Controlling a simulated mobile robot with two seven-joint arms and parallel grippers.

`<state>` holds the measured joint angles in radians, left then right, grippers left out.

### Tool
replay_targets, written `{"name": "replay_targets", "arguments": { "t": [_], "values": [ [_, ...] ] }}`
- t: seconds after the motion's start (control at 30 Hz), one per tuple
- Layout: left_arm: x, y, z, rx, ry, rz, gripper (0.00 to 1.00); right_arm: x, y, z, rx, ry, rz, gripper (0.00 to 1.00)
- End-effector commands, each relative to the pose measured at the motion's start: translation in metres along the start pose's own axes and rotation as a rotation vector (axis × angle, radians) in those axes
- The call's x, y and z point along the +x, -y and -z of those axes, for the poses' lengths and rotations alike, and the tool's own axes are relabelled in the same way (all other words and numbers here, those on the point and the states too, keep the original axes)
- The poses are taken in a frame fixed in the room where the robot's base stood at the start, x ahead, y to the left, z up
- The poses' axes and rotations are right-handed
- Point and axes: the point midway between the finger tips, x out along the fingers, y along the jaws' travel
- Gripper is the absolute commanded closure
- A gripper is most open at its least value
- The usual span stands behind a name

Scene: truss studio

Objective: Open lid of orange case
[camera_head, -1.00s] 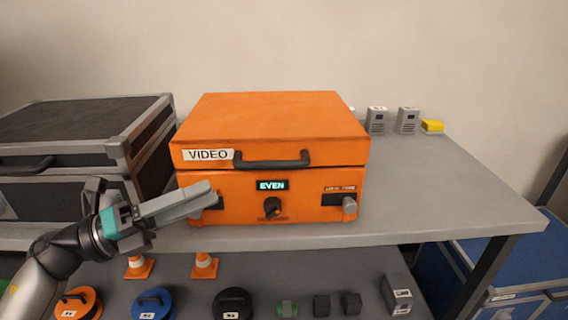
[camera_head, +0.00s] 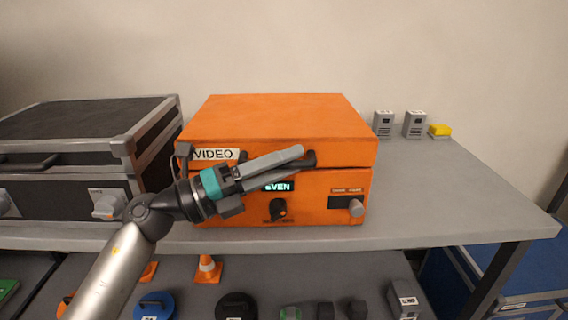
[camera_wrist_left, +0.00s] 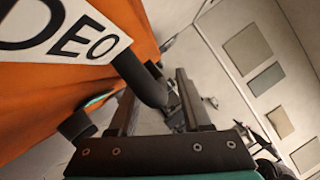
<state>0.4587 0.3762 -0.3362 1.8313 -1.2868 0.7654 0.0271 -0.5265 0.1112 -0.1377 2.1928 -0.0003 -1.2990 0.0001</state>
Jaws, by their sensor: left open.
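The orange case (camera_head: 320,205) stands on the grey table with its lid (camera_head: 285,120) closed. A "VIDEO" label (camera_head: 214,154) is on the lid's front, and it fills the upper left of the left wrist view (camera_wrist_left: 65,28). A dark handle (camera_head: 310,160) on the lid front is mostly hidden behind my left gripper (camera_head: 300,154). In the left wrist view the handle (camera_wrist_left: 142,80) lies between the two fingers of the open left gripper (camera_wrist_left: 156,85). I cannot tell whether they touch it. My right gripper is out of view.
A black case with a grey frame (camera_head: 75,115) stands to the left. Small grey boxes (camera_head: 383,124) and a yellow block (camera_head: 440,131) stand at the back right. The tabletop (camera_head: 450,205) is clear at the right. A lower shelf holds cones (camera_head: 207,268) and discs.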

Motion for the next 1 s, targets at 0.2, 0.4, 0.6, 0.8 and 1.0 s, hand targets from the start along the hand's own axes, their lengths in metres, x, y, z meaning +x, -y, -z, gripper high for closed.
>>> {"name": "replay_targets", "arguments": {
  "t": [0.2,0.4,0.6,0.8,1.0],
  "values": [
    [-0.0003,0.0001,-0.0001,0.0,0.0,0.001,0.66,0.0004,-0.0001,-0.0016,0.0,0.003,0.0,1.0],
    [-0.0004,0.0001,-0.0001,0.0,0.0,0.001,0.89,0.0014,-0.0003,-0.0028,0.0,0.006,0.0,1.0],
    [-0.0005,0.0,0.0,0.0,0.0,0.0,1.0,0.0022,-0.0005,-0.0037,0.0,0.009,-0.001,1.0],
    [-0.0006,0.0,0.0,0.0,0.0,0.0,1.0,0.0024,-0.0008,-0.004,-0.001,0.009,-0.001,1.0],
    [-0.0006,-0.0001,0.0,0.0,0.0,0.0,1.0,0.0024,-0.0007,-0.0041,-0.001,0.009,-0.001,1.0]
  ]
}}
